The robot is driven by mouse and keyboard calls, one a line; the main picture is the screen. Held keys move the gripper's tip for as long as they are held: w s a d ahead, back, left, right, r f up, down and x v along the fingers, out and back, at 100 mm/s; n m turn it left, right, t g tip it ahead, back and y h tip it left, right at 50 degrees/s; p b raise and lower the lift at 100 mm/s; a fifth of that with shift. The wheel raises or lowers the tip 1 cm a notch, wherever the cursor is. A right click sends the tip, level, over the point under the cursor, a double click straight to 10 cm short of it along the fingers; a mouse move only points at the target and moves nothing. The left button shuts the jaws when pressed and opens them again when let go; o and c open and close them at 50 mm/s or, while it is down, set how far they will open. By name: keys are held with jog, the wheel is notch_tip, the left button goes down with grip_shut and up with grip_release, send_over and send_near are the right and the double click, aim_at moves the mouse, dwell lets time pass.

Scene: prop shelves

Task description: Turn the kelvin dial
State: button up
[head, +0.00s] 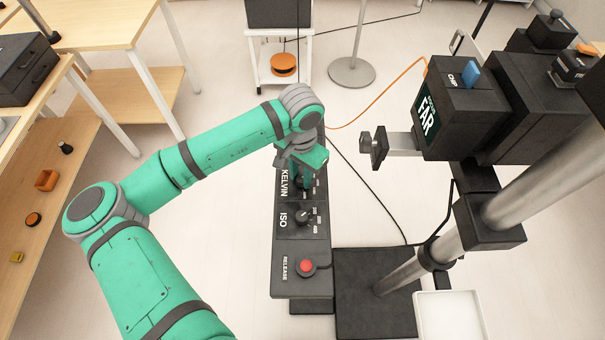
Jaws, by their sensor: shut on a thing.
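The black control panel (287,250) stands in the middle, with white labels along its left side. The KELVIN section (285,184) is at its far end, with small white scale marks to the right of the dial. The kelvin dial (302,186) is dark and mostly hidden under my gripper (301,178). My gripper reaches down from above and is shut on the dial. The fingertips and the dial's pointer are too small and covered to make out.
The ISO dial (302,217) and the red release button (305,266) sit nearer on the same panel. A black camera rig (465,115) on a metal post stands at right. Wooden shelves (45,195) with small props are at left. Cables run over the floor.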

aim_at(300, 178)
jog(key=m, duration=0.3)
jog(key=shift+a, duration=0.1)
jog(key=shift+w+m, duration=0.1)
jog(key=shift+m, duration=2)
jog(key=o, duration=1)
jog(key=shift+o, duration=0.2)
notch_tip(300, 178, up, 11)
